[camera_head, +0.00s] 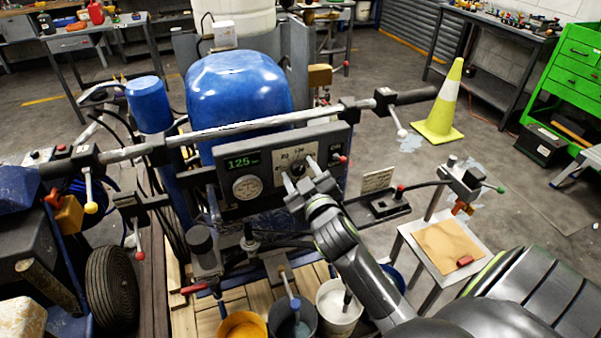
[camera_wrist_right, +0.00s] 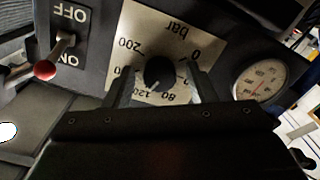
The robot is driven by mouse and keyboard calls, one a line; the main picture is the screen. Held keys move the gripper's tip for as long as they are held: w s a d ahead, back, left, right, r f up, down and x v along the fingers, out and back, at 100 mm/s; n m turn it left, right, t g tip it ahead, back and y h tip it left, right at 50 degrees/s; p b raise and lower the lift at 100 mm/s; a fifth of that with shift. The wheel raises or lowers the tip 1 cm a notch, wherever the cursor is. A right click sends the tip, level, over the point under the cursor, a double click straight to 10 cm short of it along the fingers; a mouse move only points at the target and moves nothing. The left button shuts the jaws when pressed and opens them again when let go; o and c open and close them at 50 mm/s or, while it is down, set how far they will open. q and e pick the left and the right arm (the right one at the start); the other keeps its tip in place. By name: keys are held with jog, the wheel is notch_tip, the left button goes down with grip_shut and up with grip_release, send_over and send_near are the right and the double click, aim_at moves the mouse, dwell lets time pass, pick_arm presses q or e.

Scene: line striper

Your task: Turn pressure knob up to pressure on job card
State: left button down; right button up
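The pressure knob (camera_wrist_right: 158,72) is a small black knob on a pale dial plate marked bar, with numbers 0, 80, 120 and 200 legible. My right gripper (camera_wrist_right: 163,88) has one finger on each side of the knob, with gaps between fingers and knob. In the head view, my right gripper (camera_head: 298,170) covers part of the dial plate (camera_head: 290,156) and hides the knob. A green display (camera_head: 241,162) seems to read 125. A pale card with print (camera_head: 377,180), perhaps the job card, stands right of the panel; its text is too small to read. My left gripper is not in view.
A round gauge (camera_wrist_right: 261,80) sits beside the dial plate. An ON/OFF switch with a red-tipped lever (camera_wrist_right: 46,69) is on its other side. A long handlebar (camera_head: 240,128) runs above the panel. Buckets (camera_head: 338,312) stand below, and a traffic cone (camera_head: 440,115) stands behind.

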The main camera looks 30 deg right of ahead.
jog(key=c, duration=0.9)
jog(key=shift+m, duration=0.6)
jog(key=o, duration=1)
jog(key=shift+s+a+f, duration=0.1)
jog(key=shift+s, duration=0.45)
jog(key=shift+b+v, duration=0.95)
jog(key=shift+v, duration=7.25)
jog(key=shift+w+a, duration=0.1)
